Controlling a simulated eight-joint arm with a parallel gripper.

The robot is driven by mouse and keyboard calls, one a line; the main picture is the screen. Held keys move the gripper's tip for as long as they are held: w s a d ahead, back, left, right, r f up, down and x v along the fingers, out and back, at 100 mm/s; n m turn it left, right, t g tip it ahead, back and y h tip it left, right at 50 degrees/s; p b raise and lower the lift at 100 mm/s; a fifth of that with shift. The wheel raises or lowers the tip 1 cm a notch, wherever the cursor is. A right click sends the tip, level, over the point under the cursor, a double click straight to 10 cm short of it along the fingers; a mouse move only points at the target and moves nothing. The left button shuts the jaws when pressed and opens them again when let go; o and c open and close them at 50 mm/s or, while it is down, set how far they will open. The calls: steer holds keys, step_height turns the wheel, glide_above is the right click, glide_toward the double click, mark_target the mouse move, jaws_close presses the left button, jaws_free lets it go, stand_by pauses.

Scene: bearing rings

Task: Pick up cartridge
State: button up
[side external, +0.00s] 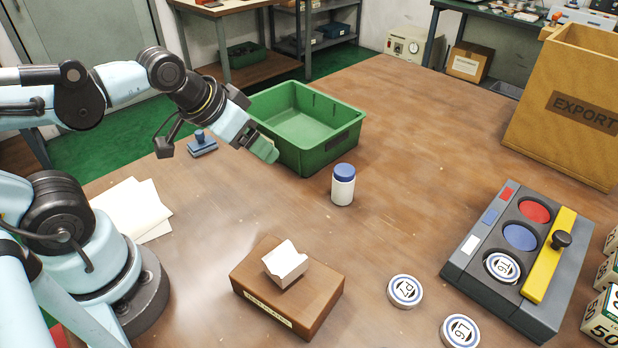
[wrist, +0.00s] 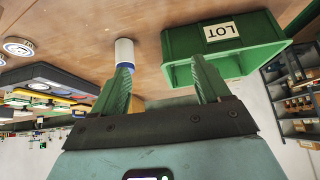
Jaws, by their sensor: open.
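A white cylinder with a blue cap (side external: 343,188), which looks like the cartridge, stands upright on the table in front of the green bin. My gripper (side external: 265,149) is in the air to the left of the cylinder, beside the bin's near left side. In the wrist view my gripper (wrist: 163,78) has its two green fingers spread wide, with nothing between them.
The green bin (side external: 337,145) stands close behind the cylinder. A brown block (side external: 318,308) holding a white piece (side external: 285,264) is in front. White discs (side external: 405,291) lie at the right front, near a grey tray (side external: 462,262). An EXPORT box (side external: 560,140) stands behind.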

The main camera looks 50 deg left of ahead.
steer(key=w+d+m+g+y, duration=0.2)
steer(key=w+m, duration=0.2)
steer(key=m, duration=0.4)
steer(key=m+t+y, duration=0.1)
steer(key=m+y, duration=0.9)
steer(key=m, duration=0.5)
glide_toward(346, 180)
steer(key=a, duration=0.2)
steer(key=x, duration=0.6)
steer(key=shift+w+d+f, duration=0.15)
steer(key=shift+w+f, duration=0.2)
steer(key=shift+w+x, duration=0.2)
steer(key=shift+x, duration=1.35)
steer(key=shift+w+x, duration=0.15)
steer(key=shift+x, duration=1.4)
steer(key=shift+d, duration=0.2)
steer(key=c, duration=1.1)
